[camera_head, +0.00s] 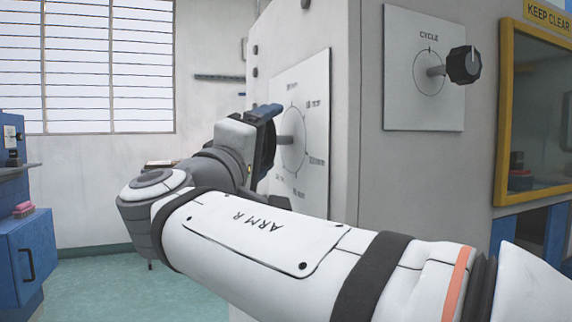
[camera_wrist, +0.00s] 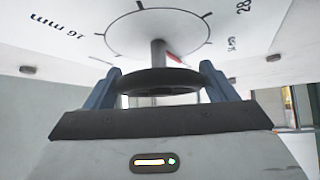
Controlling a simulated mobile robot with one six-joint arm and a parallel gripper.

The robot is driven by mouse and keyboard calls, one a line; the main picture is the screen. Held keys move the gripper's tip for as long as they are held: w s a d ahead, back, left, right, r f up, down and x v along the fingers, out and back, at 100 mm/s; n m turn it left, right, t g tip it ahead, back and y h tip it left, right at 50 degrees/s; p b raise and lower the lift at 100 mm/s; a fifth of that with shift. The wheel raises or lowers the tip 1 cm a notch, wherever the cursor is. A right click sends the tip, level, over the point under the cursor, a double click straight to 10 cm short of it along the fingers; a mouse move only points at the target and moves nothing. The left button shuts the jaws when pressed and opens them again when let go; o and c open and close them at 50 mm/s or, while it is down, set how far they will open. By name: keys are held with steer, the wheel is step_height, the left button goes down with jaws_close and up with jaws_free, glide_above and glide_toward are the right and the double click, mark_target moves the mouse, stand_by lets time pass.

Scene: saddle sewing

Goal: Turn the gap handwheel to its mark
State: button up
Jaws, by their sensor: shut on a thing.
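The gap handwheel is a dark round wheel (camera_wrist: 160,79) on a grey shaft, standing out from a white dial plate (camera_wrist: 75,45). In the head view the wheel (camera_head: 267,150) shows edge-on, partly hidden by my gripper (camera_head: 262,122). The plate (camera_head: 318,135) there carries a ring of mm marks. In the wrist view my gripper's blue fingers (camera_wrist: 160,72) stand on either side of the wheel and are shut on it. A small red pointer (camera_wrist: 174,57) shows behind the wheel. Which mark it points to cannot be told.
A CYCLE knob (camera_head: 463,65) sticks out from another plate on the machine's right face. A yellow-framed window (camera_head: 503,110) is at the far right. A blue cabinet (camera_head: 25,255) stands at the left. The green floor (camera_head: 110,290) between is clear.

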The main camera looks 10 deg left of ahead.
steer(key=shift+m+b, duration=0.3)
steer(key=o, duration=1)
steer(key=p+v, duration=0.1)
steer(key=v, duration=0.6)
steer(key=shift+s+a+f+p, duration=0.2)
steer(key=shift+s+f+p, duration=0.05)
steer(key=shift+p, duration=0.05)
